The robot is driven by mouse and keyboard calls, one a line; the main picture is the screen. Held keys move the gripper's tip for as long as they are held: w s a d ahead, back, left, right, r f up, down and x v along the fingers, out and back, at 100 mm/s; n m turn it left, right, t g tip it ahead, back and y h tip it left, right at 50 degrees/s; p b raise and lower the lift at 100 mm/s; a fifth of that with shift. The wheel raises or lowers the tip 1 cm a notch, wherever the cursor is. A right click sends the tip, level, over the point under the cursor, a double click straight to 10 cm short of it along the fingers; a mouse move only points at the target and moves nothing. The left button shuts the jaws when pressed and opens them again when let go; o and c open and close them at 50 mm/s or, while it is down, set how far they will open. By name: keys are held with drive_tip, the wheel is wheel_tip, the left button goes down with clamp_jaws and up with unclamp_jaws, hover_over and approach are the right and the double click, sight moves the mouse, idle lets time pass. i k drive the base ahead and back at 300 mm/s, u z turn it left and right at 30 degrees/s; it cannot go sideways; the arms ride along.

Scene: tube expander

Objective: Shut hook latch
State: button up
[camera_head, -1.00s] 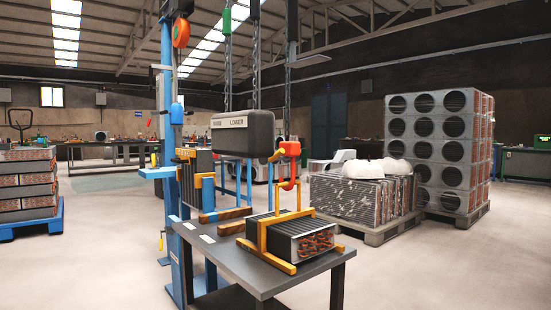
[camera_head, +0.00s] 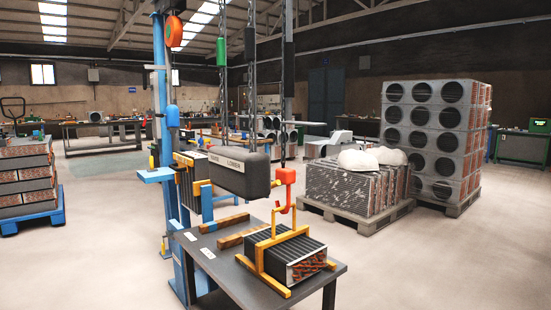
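A red-orange hook (camera_head: 286,186) hangs on a dark chain above the small table. Its latch is too small to make out, so I cannot tell whether it is open or shut. A yellow lifting frame (camera_head: 262,262) stands around a dark finned coil block (camera_head: 292,256) on the table. The frame's upper arm rises close to the hook; I cannot tell whether they are engaged. A grey box marked RAISE and LOWER (camera_head: 238,176) hangs left of the hook. My gripper is not in view.
The dark table (camera_head: 237,282) also carries wooden bars (camera_head: 221,222). A blue column (camera_head: 159,105) with a shelf stands at its left. Pallets of coils stand at the right (camera_head: 435,140) and far left (camera_head: 28,175). The floor right of the table is clear.

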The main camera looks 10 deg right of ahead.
sight(277, 181)
drive_tip(key=u, duration=1.45)
drive_tip(key=i, duration=0.55)
drive_tip(key=u, duration=0.25)
drive_tip(key=k, duration=0.8)
drive_tip(key=z, duration=0.15)
drive_tip(key=i, duration=0.75)
drive_tip(key=u, duration=0.05)
